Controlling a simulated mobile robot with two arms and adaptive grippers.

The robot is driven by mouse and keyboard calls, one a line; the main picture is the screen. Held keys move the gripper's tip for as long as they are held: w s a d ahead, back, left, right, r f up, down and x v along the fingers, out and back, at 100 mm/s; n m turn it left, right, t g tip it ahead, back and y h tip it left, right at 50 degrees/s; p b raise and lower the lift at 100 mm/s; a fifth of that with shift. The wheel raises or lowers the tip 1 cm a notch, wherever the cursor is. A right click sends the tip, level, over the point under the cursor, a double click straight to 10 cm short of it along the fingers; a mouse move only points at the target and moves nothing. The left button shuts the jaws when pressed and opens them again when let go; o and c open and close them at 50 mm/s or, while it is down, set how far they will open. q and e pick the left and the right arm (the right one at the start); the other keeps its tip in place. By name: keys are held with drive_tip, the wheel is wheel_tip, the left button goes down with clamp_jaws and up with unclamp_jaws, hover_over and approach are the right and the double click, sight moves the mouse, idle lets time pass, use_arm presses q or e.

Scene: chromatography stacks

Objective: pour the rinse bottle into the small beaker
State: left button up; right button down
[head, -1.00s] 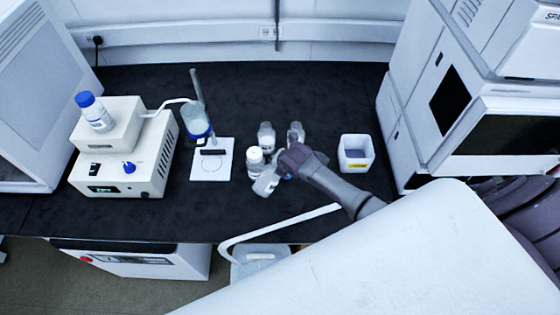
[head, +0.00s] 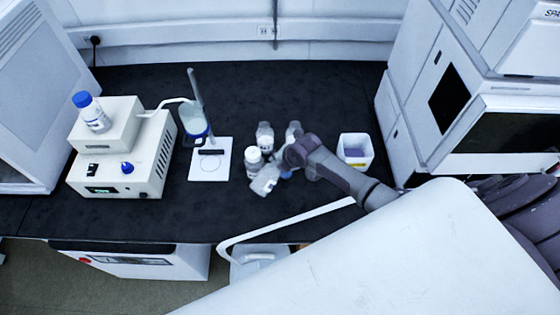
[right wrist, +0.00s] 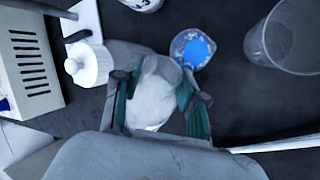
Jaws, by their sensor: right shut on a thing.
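My right gripper (right wrist: 157,105) is shut on a whitish, translucent bottle (right wrist: 154,85), seen between its fingers in the right wrist view. In the head view this bottle (head: 264,181) is tilted, low over the bench, to the left of the gripper (head: 279,170). A small clear beaker (right wrist: 178,46) with blue in it stands just beyond the held bottle in the right wrist view. I cannot tell whether any liquid is flowing. My left gripper is not in view.
A white capped bottle (right wrist: 90,63) stands close beside the held one. A larger clear beaker (right wrist: 285,40) is to the right. More bottles (head: 265,136) stand behind. A white square tub (head: 355,165) is right, a stirrer plate (head: 225,170) left. The back bench is clear.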

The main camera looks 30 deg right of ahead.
drive_tip(key=shift+d+y+b, duration=0.1)
drive_tip(key=shift+y+b, duration=0.2)
drive_tip(key=shift+b, duration=0.1)
drive_tip(key=shift+d, duration=0.1)
drive_tip(key=shift+w+d+f+m+g+y+b, duration=0.15)
drive_tip(key=shift+m+g+y+b, duration=0.25)
drive_tip(key=shift+b, duration=0.45)
drive_tip(key=shift+r, duration=0.2)
